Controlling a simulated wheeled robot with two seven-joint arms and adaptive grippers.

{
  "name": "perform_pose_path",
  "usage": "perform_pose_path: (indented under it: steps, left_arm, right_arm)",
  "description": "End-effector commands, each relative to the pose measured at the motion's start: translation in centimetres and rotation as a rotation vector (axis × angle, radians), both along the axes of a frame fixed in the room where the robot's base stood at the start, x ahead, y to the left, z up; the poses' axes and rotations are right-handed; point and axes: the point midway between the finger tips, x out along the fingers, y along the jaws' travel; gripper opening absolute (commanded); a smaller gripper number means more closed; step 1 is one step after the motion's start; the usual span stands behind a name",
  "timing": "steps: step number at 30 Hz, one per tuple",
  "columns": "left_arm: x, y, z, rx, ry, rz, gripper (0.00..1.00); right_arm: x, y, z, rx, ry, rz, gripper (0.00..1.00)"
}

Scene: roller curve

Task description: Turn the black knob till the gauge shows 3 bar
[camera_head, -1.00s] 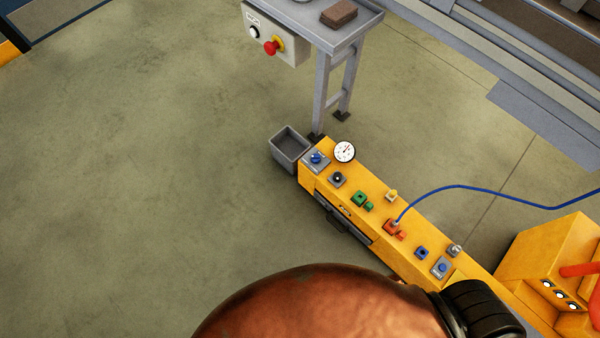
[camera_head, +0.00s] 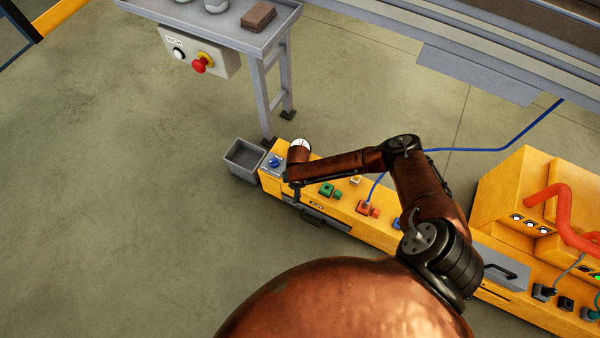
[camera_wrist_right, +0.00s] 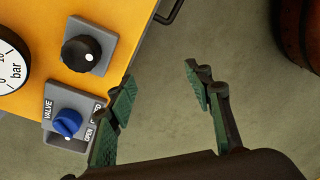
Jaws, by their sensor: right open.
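The black knob (camera_wrist_right: 82,52) sits on a grey square plate on the yellow bench in the right wrist view. In the head view my right arm hides it. My right gripper (camera_wrist_right: 160,78) is open and empty. Its fingers lie to the right of the knob, apart from it, with floor between them. The gauge (camera_wrist_right: 12,60) is cut off at the left edge of the wrist view; "bar" shows, but no needle reading. In the head view the gauge (camera_head: 300,144) is partly covered by my arm and unreadable. My left gripper is not in view.
A blue valve knob (camera_wrist_right: 67,122) stands close to the black knob and near my left-hand finger. Green (camera_head: 327,189) and orange (camera_head: 364,208) fittings and a blue hose (camera_head: 480,149) are along the yellow bench (camera_head: 385,235). A grey bin (camera_head: 243,158) stands at its end.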

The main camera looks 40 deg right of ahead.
Motion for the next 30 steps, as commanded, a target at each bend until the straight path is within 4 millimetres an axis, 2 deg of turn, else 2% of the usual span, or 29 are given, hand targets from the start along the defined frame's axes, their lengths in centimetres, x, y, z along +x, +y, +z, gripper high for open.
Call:
perform_pose_path:
  steps: [1,3,6,10,13,18,30]
  left_arm:
    - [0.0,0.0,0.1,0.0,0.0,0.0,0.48]
    - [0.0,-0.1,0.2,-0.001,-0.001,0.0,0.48]
    - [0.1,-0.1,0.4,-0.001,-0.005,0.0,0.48]
    - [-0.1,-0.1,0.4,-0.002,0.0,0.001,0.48]
    - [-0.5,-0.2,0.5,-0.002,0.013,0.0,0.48]
    - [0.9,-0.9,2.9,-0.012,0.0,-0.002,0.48]
    - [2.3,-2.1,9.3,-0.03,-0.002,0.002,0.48]
  right_arm:
    - [1.9,-2.2,1.7,-0.033,-0.008,0.009,0.47]
    - [3.3,-4.4,3.3,-0.061,-0.006,0.012,0.47]
    - [4.6,-6.6,5.0,-0.087,-0.005,0.01,0.47]
    - [5.3,-7.9,5.9,-0.099,-0.003,0.005,0.47]
    - [5.3,-8.0,5.5,-0.101,0.0,0.004,0.47]
    - [5.2,-8.0,3.6,-0.1,0.001,0.005,0.47]
    - [5.3,-7.9,-0.7,-0.1,-0.002,0.005,0.47]
